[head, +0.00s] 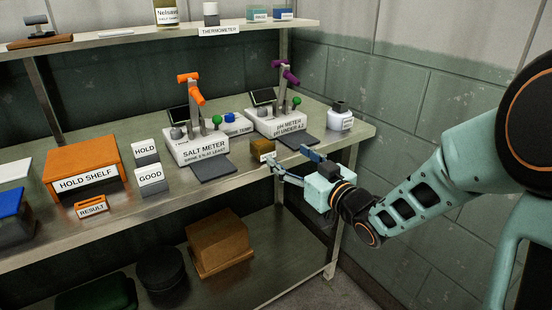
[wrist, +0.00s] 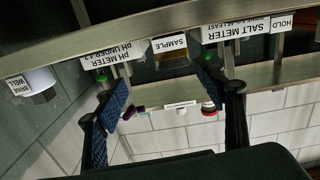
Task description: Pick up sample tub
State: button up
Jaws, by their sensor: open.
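The sample tub is a small brown-gold block (head: 261,147) with a white label, standing near the front edge of the bench between the salt meter and the pH meter. In the wrist view, which is upside down, its SAMPLE label (wrist: 171,43) lies between and beyond the fingers. My gripper (head: 288,160) is open and empty, just right of and in front of the tub at the bench edge. In the wrist view the gripper's spread blue-padded fingers (wrist: 163,88) have nothing between them. I cannot tell the exact gap to the tub.
The salt meter (head: 197,149) stands left of the tub, with a dark plate (head: 213,168) before it. The pH meter (head: 277,124) stands behind right, with its dark plate (head: 300,139) close to my gripper. A white brine jar (head: 340,121) stands right. The hold shelf (head: 84,165) is left.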

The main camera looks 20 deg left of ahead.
aim_at(269, 147)
jog(key=shift+y, duration=0.4)
jog(key=a, duration=0.1)
jog(key=w+a, duration=0.1)
jog(key=a, duration=0.1)
jog(key=w+a, duration=0.1)
jog(key=a, duration=0.1)
jog(key=shift+w+b, duration=0.2)
jog(key=shift+b, duration=0.2)
jog(key=shift+r+b+x, duration=0.2)
jog(key=shift+b+x, duration=0.05)
jog(key=shift+x, duration=1.1)
jog(key=shift+r+b+x, duration=0.2)
jog(key=shift+x, duration=1.2)
jog(key=shift+s, duration=0.1)
jog(key=c, duration=1.3)
jog(key=shift+r, duration=0.2)
